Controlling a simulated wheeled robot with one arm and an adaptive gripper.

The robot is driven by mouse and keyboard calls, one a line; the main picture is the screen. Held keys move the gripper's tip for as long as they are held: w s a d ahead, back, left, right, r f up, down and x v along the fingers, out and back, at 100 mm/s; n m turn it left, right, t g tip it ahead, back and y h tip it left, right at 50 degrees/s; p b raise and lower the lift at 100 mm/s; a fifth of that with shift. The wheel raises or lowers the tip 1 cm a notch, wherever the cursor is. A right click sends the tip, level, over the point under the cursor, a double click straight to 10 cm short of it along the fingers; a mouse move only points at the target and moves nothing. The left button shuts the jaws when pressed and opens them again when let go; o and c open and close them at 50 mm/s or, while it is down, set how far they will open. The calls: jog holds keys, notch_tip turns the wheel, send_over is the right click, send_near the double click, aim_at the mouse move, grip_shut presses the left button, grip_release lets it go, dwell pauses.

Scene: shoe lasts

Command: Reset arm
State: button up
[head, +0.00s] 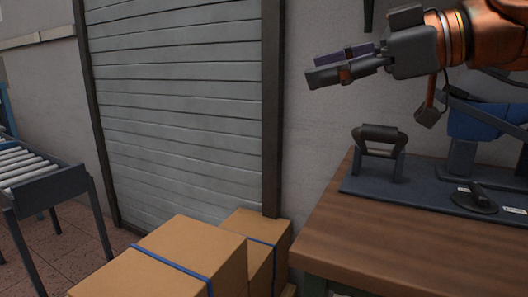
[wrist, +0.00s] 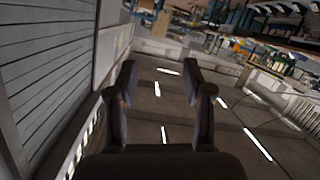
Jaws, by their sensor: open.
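My gripper (head: 325,68) is at the upper right of the head view, held high in front of the wall and well above the wooden table. Its fingers point left and are apart with nothing between them. In the wrist view the two dark fingers of my gripper (wrist: 160,75) stand apart and empty. Behind the gap are a grey floor or ceiling surface with bright light strips and a distant cluttered area. My orange arm (head: 490,35) runs to the right edge of the head view.
A wooden table (head: 420,240) holds a dark stand (head: 380,150) and a black shoe-shaped piece (head: 470,198) on a grey base plate. Cardboard boxes (head: 165,255) are stacked left of it. A roller conveyor (head: 40,175) stands far left, near a grey shutter (head: 175,100).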

jog(key=s+a+f+m+g+h+p, duration=0.4)
jog(key=f+m+h+p, duration=0.35)
jog(key=p, duration=1.15)
jog(key=s+d+f+m+g+h+p, duration=0.3)
jog(key=s+d+m+h+p, duration=0.3)
jog(key=s+d+m+p, duration=0.3)
jog(key=s+d+g+p, duration=0.1)
jog(key=s+d+p, duration=0.3)
jog(key=s+p, duration=0.3)
jog(key=shift+s+d+f+p, duration=0.15)
jog(key=shift+f+p, duration=0.05)
jog(key=shift+p, duration=0.6)
